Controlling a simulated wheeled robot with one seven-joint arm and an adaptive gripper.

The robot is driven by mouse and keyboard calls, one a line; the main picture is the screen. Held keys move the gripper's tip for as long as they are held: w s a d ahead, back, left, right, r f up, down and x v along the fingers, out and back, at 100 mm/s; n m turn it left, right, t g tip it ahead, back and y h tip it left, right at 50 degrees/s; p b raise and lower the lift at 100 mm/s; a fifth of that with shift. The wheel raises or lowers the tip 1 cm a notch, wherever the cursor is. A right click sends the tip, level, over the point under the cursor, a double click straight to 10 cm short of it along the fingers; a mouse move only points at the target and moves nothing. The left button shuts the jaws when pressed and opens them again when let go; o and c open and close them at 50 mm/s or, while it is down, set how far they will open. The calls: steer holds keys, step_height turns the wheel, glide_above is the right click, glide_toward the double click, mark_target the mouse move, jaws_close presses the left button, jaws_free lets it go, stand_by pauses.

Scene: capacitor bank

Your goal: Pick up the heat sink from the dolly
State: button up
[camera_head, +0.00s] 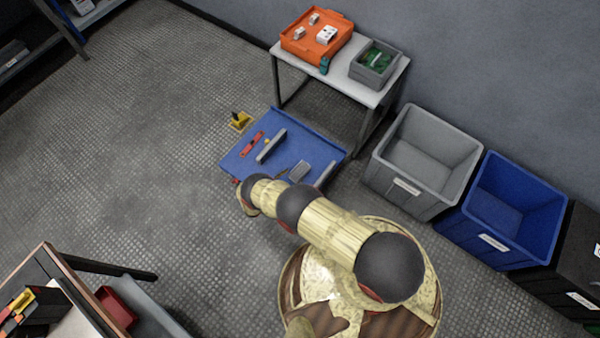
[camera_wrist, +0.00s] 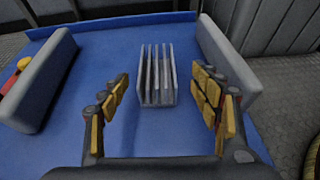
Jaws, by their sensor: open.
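The heat sink (camera_wrist: 157,74) is a small grey finned block lying on the blue dolly (camera_wrist: 120,50). It also shows in the head view (camera_head: 300,171), near the right part of the dolly (camera_head: 295,145). My gripper (camera_wrist: 165,100) is open in the wrist view, with a yellow-padded finger on each side, apart from the heat sink. The heat sink lies a little beyond the fingertips, roughly centred between them. In the head view my arm hides the gripper and the dolly's near edge.
Grey bars stand left (camera_wrist: 42,80) and right (camera_wrist: 228,62) of the heat sink; the right one is close to my right finger. A red tool (camera_head: 252,144) lies on the dolly. A table (camera_head: 345,75) with an orange tray (camera_head: 318,36) stands behind, and grey (camera_head: 385,180) and blue bins to the right.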

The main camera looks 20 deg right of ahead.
mark_target(298, 172)
steer(key=x, duration=0.2)
steer(key=b+x, duration=0.1)
steer(key=x, duration=0.1)
steer(key=shift+w+d, duration=0.15)
steer(key=shift+w, duration=0.2)
steer(key=shift+c, duration=0.3)
steer(key=c, duration=1.4)
steer(key=shift+r, duration=0.1)
steer(key=shift+c, duration=0.3)
